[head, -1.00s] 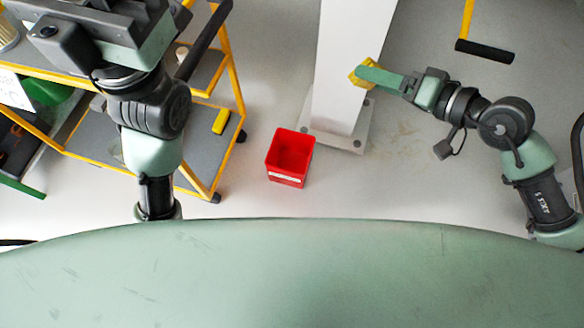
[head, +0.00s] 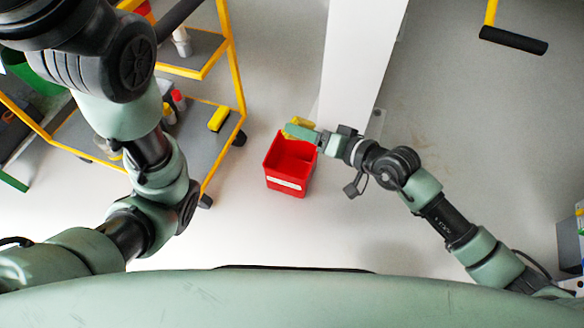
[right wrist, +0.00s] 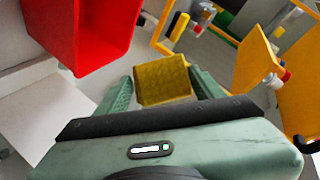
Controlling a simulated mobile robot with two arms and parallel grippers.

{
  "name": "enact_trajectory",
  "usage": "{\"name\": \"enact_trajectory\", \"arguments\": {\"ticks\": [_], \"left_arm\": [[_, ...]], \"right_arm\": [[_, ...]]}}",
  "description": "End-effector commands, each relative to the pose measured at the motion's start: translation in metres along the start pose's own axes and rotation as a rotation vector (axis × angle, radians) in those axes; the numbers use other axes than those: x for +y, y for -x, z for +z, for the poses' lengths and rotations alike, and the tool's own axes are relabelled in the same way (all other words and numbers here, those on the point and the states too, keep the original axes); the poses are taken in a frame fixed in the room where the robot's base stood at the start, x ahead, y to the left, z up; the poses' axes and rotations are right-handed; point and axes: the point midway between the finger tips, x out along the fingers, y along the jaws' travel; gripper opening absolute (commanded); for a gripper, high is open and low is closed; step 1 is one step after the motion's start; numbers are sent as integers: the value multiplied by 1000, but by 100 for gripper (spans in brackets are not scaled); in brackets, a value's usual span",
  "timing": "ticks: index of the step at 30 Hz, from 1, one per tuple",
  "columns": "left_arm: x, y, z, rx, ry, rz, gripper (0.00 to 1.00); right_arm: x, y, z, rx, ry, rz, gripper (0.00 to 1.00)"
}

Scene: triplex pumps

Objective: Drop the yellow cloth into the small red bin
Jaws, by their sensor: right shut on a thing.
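The small red bin (head: 290,181) stands on the floor near the middle of the head view. It also fills the upper left of the right wrist view (right wrist: 85,35). My right gripper (head: 303,131) is shut on the yellow cloth (head: 299,122), which appears at the bin's far rim in the head view. In the right wrist view the yellow cloth (right wrist: 163,80) sits between the two green fingers, with the bin to its left. I cannot tell its height above the bin. My left arm reaches out of the head view at upper left, its gripper out of frame.
A white column (head: 355,60) rises just behind the bin. A yellow-framed cart (head: 240,85) stands to the left, with bottles and a yellow item (head: 218,118) on its lower shelf. A black-gripped yellow handle (head: 513,40) is at upper right. Floor in front of the bin is clear.

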Motion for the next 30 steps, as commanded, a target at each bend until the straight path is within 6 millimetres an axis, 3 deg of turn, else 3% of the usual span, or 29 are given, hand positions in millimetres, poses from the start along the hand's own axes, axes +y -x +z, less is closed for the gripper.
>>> {"name": "enact_trajectory", "arguments": {"ticks": [9,20,21,23,30], "left_arm": [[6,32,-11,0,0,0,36],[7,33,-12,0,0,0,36],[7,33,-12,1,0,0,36],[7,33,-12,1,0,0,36],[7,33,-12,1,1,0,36]], "right_arm": [[29,-14,26,-1,-2,1,36],[31,-15,27,0,-1,0,36],[31,-15,27,0,-1,0,79],[31,-15,27,0,-1,0,94],[31,-15,27,-1,-1,1,94]]}}
